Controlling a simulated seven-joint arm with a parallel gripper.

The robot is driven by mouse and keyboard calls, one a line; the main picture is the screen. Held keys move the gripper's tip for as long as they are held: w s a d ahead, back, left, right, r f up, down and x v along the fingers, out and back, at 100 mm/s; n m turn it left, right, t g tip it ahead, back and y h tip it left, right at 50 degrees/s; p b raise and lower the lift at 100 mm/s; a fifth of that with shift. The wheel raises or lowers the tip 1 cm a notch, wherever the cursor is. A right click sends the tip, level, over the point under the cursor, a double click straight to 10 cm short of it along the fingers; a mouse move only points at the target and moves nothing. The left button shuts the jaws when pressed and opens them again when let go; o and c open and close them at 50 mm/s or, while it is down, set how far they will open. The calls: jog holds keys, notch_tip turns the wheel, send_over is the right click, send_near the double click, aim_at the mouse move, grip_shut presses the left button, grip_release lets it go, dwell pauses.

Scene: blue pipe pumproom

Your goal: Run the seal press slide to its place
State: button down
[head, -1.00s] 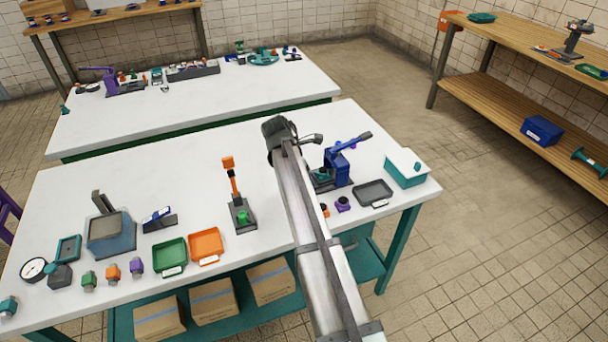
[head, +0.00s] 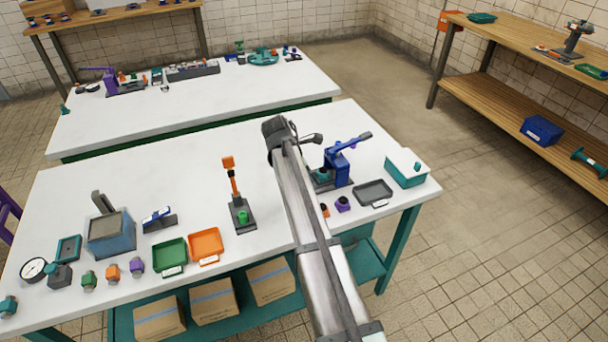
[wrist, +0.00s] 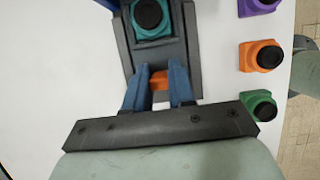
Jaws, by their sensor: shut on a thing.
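The blue seal press (head: 338,165) stands at the right of the near white bench, its lever sticking out to the upper right. A teal block with a round black top (wrist: 152,18) sits on the press's dark grey bed, towards the top of the wrist view; it also shows in the head view (head: 323,174). My gripper (wrist: 160,74) has its two blue fingers shut on a small orange tab (wrist: 160,82) at the near part of the bed. In the head view my arm hides the fingers and the tab.
Orange (wrist: 262,55), purple (wrist: 258,4) and green (wrist: 257,106) blocks with black tops stand just right of the bed. A dark tray (head: 373,193) and a teal-and-white box (head: 406,168) are right of the press. An orange-levered device (head: 238,205) stands left of my arm.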

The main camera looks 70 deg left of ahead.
aim_at(320, 170)
jog(key=shift+w, duration=2.5)
jog(key=c, duration=1)
grip_release()
jog(key=shift+w+r, duration=0.1)
jog(key=shift+o, duration=0.2)
jog(key=v, duration=1.4)
jog(key=shift+s, duration=0.35)
